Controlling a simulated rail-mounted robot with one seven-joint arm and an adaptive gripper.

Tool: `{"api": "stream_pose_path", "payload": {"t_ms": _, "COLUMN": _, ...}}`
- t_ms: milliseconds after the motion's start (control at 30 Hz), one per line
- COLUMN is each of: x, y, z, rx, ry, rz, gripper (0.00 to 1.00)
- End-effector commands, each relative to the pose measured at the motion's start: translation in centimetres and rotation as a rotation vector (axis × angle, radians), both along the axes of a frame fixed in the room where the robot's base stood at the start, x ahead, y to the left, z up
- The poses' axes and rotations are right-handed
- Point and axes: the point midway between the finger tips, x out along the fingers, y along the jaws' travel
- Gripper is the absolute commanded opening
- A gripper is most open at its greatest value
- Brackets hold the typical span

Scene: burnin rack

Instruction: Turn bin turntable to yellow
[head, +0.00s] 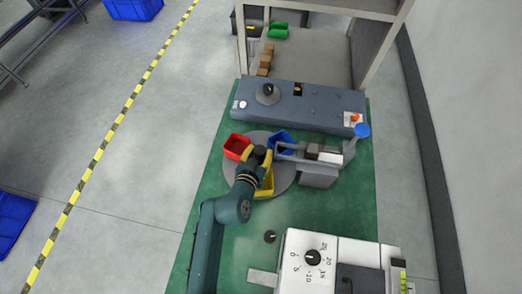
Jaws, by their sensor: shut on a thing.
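The bin turntable (285,179) is a round grey disc on the green mat. It carries a red bin (237,146) at the upper left, a blue bin (281,141) at the upper right and a yellow bin (266,185) at the lower side, partly hidden by my arm. My gripper (260,156) is over the middle of the disc, shut on the dark central knob (259,152). The fingers and arm hide part of the disc, and the exact contact is small in the picture.
A grey fixture with a lever (320,165) stands close at the disc's right. A blue-grey panel unit (310,108) lies behind it. A white dial box (310,262) and a small black knob (270,237) are in front. Bare green mat (355,205) shows at the right.

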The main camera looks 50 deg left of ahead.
Motion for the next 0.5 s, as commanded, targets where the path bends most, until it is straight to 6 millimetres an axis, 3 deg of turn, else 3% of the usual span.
{"api": "stream_pose_path", "payload": {"t_ms": 267, "x": -0.08, "y": -0.07, "z": -0.33, "rx": -0.004, "ry": 0.005, "rz": -0.001, "gripper": 0.00}}
{"api": "stream_pose_path", "payload": {"t_ms": 300, "x": -0.08, "y": -0.07, "z": -0.33, "rx": -0.004, "ry": 0.005, "rz": -0.001, "gripper": 0.42}}
{"api": "stream_pose_path", "payload": {"t_ms": 367, "x": -0.07, "y": -0.07, "z": -0.32, "rx": -0.004, "ry": 0.005, "rz": -0.001, "gripper": 0.53}}
{"api": "stream_pose_path", "payload": {"t_ms": 500, "x": -0.05, "y": -0.05, "z": -0.21, "rx": -0.002, "ry": 0.003, "rz": -0.001, "gripper": 0.54}}
